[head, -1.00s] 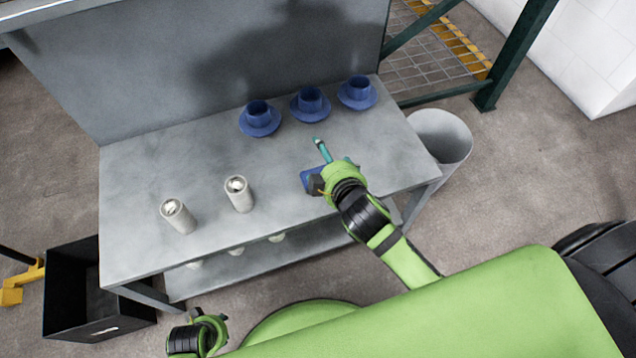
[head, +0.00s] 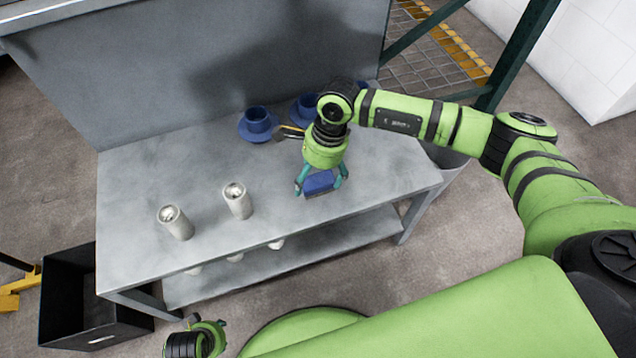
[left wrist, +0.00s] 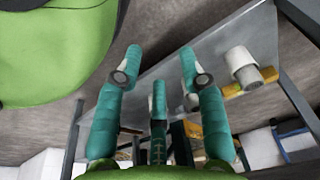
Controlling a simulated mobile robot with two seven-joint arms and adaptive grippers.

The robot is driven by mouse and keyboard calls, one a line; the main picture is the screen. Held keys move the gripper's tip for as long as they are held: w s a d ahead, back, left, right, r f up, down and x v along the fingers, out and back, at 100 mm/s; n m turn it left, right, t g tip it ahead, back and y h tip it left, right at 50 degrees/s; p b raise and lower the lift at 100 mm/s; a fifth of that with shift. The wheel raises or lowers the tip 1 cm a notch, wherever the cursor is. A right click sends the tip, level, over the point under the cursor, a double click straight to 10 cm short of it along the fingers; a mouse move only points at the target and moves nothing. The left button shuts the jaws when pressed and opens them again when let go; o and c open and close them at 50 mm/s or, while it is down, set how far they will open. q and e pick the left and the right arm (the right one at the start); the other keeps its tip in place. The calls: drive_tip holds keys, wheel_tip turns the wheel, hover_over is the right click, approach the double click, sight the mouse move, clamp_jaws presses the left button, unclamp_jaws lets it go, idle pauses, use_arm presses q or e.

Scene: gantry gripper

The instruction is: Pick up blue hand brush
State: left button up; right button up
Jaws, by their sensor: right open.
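The blue hand brush (head: 320,183) lies on the grey table near its front edge, right of the middle, in the head view. My right gripper (head: 321,180) is over it, pointing down, with teal fingers apart on the brush's left and right sides. I cannot tell whether the fingers touch it. The gripper body hides part of the brush. My left gripper (head: 210,335) is low at the bottom left of the head view, off the table. In the left wrist view my left gripper (left wrist: 160,68) has its teal fingers spread with nothing between them.
Blue cups on saucers (head: 257,126) stand at the back, partly behind my right arm. A black bin (head: 80,310) is on the floor at left.

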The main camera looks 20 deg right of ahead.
sight(320, 183)
drive_tip(key=shift+w+d+f+h, duration=0.15)
drive_tip(key=shift+d+f+h, duration=0.15)
drive_tip(key=shift+d, duration=0.3)
drive_tip(key=shift+w+d+f+h, duration=0.1)
drive_tip(key=shift+d+f+h, duration=0.2)
drive_tip(key=shift+d, duration=0.3)
drive_tip(key=f, duration=0.1)
drive_tip(key=f+b, duration=0.1)
drive_tip(key=f, duration=0.3)
drive_tip(key=shift+w+a+f, duration=0.15)
drive_tip(key=shift+w+a, duration=0.25)
use_arm(q)
drive_tip(key=r, duration=0.1)
drive_tip(key=w+r, duration=0.1)
drive_tip(key=r, duration=0.1)
drive_tip(key=shift+w, duration=0.2)
use_arm(e)
drive_tip(key=shift+f, duration=0.25)
use_arm(q)
drive_tip(key=shift+f+b, duration=0.3)
drive_tip(key=shift+b, duration=0.15)
use_arm(e)
drive_tip(key=shift+f, duration=0.25)
drive_tip(key=c, duration=1.3)
